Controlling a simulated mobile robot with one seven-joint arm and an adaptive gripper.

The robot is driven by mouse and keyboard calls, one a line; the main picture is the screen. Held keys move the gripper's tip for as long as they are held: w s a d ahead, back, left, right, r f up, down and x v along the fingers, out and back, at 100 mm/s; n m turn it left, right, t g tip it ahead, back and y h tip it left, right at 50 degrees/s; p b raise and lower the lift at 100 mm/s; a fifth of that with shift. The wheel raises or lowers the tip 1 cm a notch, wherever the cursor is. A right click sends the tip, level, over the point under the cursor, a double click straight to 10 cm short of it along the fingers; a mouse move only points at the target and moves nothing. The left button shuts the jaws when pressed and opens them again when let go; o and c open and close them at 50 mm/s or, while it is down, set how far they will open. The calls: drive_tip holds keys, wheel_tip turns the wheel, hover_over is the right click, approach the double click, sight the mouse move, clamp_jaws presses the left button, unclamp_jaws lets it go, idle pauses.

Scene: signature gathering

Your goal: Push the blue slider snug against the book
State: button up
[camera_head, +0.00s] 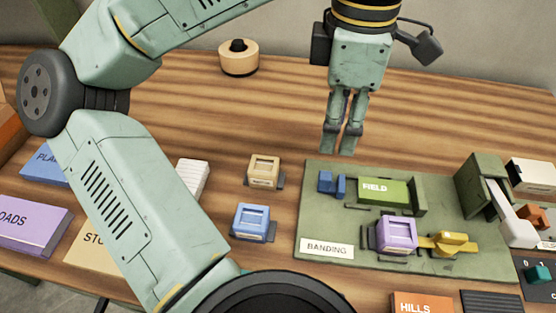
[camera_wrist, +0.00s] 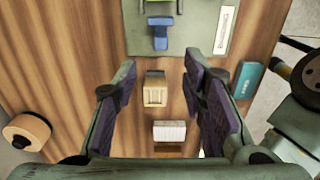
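The blue slider (camera_head: 331,184) sits at the back left of the green board (camera_head: 310,222). The green book (camera_head: 383,191), marked FIELD, lies to its right with a narrow gap between them. A green upright block (camera_head: 419,196) stands at the book's right end. My gripper (camera_head: 341,137) hangs fingers down above the table, behind the board and apart from the slider. In the wrist view the slider (camera_wrist: 160,33) shows beyond the fingertips. The gripper's fingers (camera_wrist: 159,70) stand apart there with nothing held between them.
A purple block (camera_head: 396,233) and a yellow handle (camera_head: 448,243) stand at the board's front. A wooden block (camera_head: 264,171) and a blue block (camera_head: 251,222) stand left of the board. A green press with a white lever (camera_head: 508,208) is at the right. Bare table surrounds my gripper.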

sight(326, 175)
wheel_tip(326, 175, down, 11)
drive_tip(key=shift+a+r+p, duration=0.1)
drive_tip(key=shift+p, duration=0.65)
drive_tip(key=shift+c, duration=0.4)
clamp_jaws()
